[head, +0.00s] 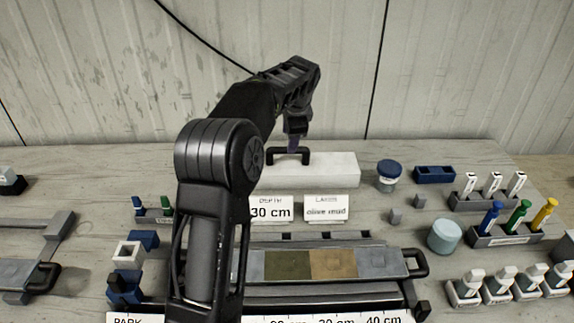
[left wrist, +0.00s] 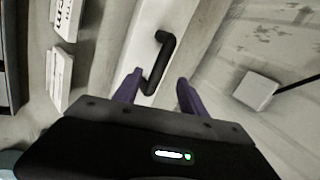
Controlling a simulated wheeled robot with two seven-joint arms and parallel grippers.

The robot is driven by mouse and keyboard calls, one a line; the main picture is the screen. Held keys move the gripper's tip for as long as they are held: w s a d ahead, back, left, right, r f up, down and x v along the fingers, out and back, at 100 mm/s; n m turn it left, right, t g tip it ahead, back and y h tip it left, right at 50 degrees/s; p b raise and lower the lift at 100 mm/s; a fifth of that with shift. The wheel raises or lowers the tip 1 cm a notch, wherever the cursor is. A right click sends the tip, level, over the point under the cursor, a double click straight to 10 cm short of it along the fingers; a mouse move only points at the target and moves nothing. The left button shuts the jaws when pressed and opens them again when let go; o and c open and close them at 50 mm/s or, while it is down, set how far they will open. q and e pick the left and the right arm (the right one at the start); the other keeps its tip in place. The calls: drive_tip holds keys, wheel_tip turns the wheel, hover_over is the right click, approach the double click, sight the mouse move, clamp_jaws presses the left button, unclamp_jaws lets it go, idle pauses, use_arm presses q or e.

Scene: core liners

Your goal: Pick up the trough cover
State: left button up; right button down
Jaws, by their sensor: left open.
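A long white block with a black handle, which looks like the trough cover (head: 330,169), lies at the back of the table against the wall side. Its handle (head: 270,156) stands up near its left end. My left gripper (head: 293,146) is at the handle, pointing down. In the left wrist view the black handle (left wrist: 165,48) rises from the white cover (left wrist: 143,42). The open purple fingers of my left gripper (left wrist: 159,78) are on either side of the handle's near end, with visible gaps. My arm hides the cover's left part in the head view. My right gripper is not in view.
Signs reading 30 cm (head: 270,209) and olive mud (head: 326,208) stand in front of the cover. A grey tray with coloured core sections (head: 335,264) lies nearer.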

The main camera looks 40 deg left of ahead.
sight(288, 163)
use_arm(q)
drive_tip(key=shift+x, duration=1.35)
drive_tip(key=shift+w+f+p, duration=0.1)
drive_tip(key=shift+f+p, duration=0.15)
drive_tip(key=shift+p, duration=0.15)
drive_tip(key=p+x, duration=0.1)
drive_tip(key=x, duration=0.3)
drive_tip(key=shift+w+a+f, duration=0.1)
drive_tip(key=shift+a+f, duration=0.05)
drive_tip(key=shift+f, duration=0.15)
drive_tip(key=shift+c, duration=0.2)
clamp_jaws()
